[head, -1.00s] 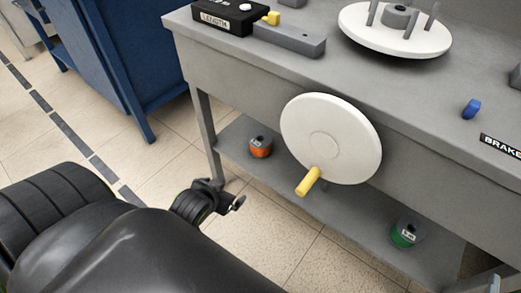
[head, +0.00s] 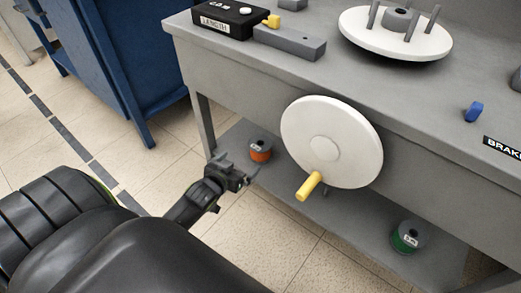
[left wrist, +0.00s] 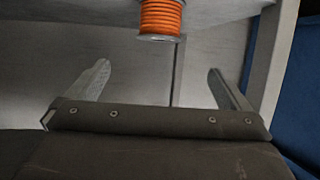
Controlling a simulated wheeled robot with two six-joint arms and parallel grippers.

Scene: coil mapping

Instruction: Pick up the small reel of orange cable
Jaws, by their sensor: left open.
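The small reel of orange cable (head: 260,151) stands on the lower shelf of the grey bench, behind and left of the white crank wheel. It also shows at the top of the left wrist view (left wrist: 161,18), beyond the fingers and roughly midway between them. My left gripper (head: 248,176) is in front of the shelf, just short of the reel and apart from it. In the left wrist view its two fingers (left wrist: 160,84) are spread wide with nothing between them. My right gripper is not in view.
The white wheel (head: 345,120) with its yellow handle (head: 309,186) juts from the bench front, right of my left gripper. A green reel (head: 407,237) stands farther right on the lower shelf (head: 350,225). A bench leg (head: 205,125) and a blue cabinet (head: 120,60) are at left.

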